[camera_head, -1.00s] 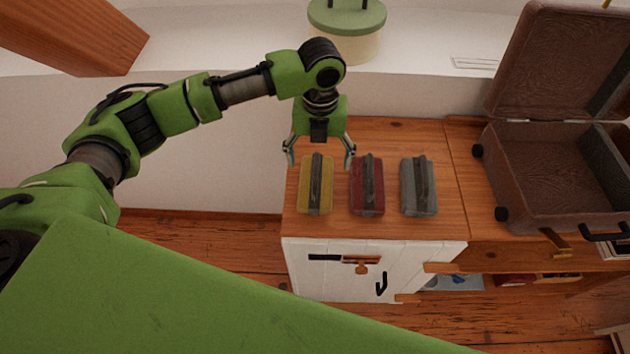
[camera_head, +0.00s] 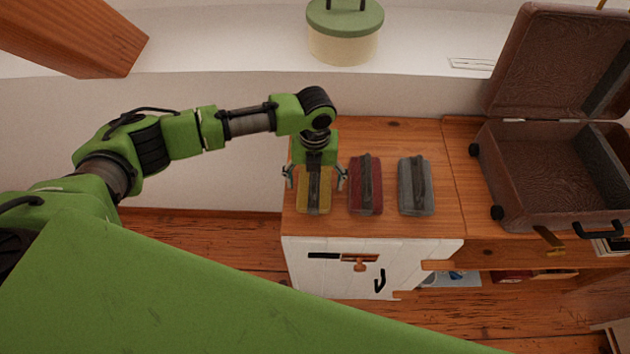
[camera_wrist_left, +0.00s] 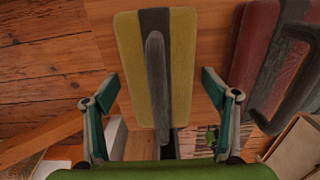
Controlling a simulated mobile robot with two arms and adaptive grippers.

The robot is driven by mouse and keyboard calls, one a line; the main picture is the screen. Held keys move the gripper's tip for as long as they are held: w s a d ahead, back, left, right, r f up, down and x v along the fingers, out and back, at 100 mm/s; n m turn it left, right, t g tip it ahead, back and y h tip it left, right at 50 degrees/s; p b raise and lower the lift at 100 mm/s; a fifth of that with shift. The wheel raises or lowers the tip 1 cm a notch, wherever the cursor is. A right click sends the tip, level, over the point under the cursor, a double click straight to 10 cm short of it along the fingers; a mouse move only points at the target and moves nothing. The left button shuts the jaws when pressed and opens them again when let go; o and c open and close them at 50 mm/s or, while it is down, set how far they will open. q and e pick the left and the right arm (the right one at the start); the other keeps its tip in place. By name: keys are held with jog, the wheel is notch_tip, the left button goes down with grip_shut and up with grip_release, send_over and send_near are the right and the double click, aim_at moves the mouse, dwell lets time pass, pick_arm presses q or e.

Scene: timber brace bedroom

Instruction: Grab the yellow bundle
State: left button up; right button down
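The yellow bundle (camera_head: 314,201) lies on the left part of the wooden cabinet top, with a dark grey strap and handle along its middle. It also shows in the left wrist view (camera_wrist_left: 131,58), between the fingers. My left gripper (camera_head: 315,180) is open above the bundle, one finger on each side of it. In the left wrist view the left gripper (camera_wrist_left: 164,97) shows its two teal-padded fingers apart, with gaps to the bundle. The upper end of the bundle is hidden by the gripper in the head view. My right gripper is not in view.
A red bundle (camera_head: 358,197) lies just right of the yellow one, and a grey bundle (camera_head: 407,200) right of that. An open brown suitcase (camera_head: 549,217) stands further right. A round green-lidded box (camera_head: 342,42) sits on the white ledge behind. The cabinet top (camera_head: 385,226) is bare in front.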

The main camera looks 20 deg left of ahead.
pick_arm(q)
jog(key=c, duration=1.3)
